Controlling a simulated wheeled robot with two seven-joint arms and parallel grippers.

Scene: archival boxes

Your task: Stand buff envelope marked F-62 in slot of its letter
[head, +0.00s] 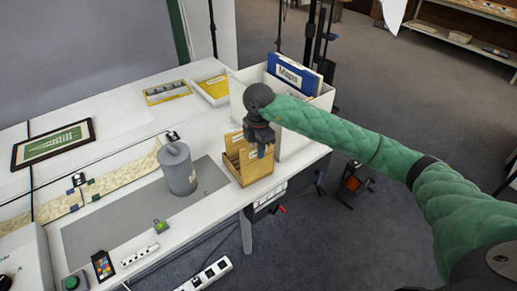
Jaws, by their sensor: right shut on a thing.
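My right gripper (262,150) comes in from the right on the green-sleeved arm and points down over the buff slotted box (258,176) at the table's front right edge. It is shut on a buff envelope, which I cannot clearly tell apart from the upright buff pieces (236,146) in the box. The marking F-62 and any slot letters are too small to read. The gripper hides part of the box's right side. My left gripper is not in view.
A white bin (237,98) with blue and white folders (290,75) stands behind the box. A grey cylinder (178,170) stands on a grey mat (95,240) to the left. A yellow tray (213,89) and a framed green picture (54,141) lie farther back.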

